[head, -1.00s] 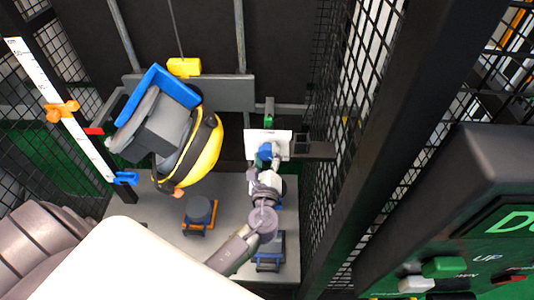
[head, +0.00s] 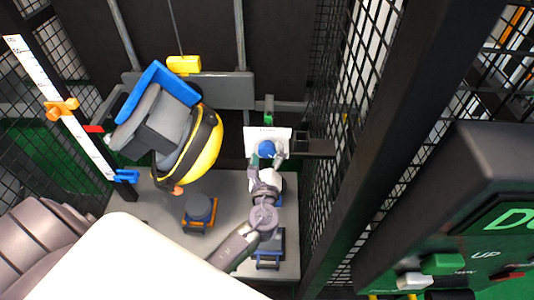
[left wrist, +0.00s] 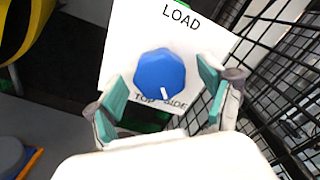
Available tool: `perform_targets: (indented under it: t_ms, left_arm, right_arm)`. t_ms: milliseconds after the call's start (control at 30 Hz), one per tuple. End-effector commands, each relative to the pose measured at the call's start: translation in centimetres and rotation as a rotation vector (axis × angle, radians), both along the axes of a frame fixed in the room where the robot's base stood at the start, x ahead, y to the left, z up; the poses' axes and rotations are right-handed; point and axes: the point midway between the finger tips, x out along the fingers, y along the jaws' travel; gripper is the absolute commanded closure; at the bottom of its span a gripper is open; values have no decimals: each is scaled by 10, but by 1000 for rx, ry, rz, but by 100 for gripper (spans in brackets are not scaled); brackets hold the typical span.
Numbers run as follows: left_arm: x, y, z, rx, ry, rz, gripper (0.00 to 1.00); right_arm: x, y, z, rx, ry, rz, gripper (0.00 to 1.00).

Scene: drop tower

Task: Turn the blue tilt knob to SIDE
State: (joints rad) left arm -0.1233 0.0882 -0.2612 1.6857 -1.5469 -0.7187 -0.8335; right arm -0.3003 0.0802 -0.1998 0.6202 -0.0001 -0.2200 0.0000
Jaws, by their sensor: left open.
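The blue tilt knob (head: 266,149) sits on a white plate (head: 282,136) inside the cage. In the left wrist view the knob (left wrist: 158,70) shows a white line pointing down, between the words TOP and SIDE and a little nearer SIDE. LOAD is printed at the top of the plate (left wrist: 200,38). My left gripper (head: 267,162) is open in front of the knob. Its teal-padded fingers (left wrist: 160,80) stand on either side of the knob, with visible gaps. My right gripper is not in view.
A yellow and grey drop body with a blue part (head: 200,145) hangs left of the plate. A black mesh wall (head: 335,130) stands close on the right. A control panel (head: 450,225) with green, white and red controls is at the lower right. A ruler (head: 60,105) stands at left.

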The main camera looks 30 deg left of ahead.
Motion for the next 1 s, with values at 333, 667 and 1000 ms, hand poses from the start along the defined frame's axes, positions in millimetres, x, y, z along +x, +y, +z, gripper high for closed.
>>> perform_targets:
  t_ms: [333,667,1000]
  left_arm:
    - [-35,-17,-1,-1,3,-1,19]
    - [-93,-45,-1,-1,3,-1,19]
    - [-108,-52,0,0,0,0,19]
  right_arm:
    - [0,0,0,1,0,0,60]
    - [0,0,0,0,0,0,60]
    - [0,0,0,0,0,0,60]
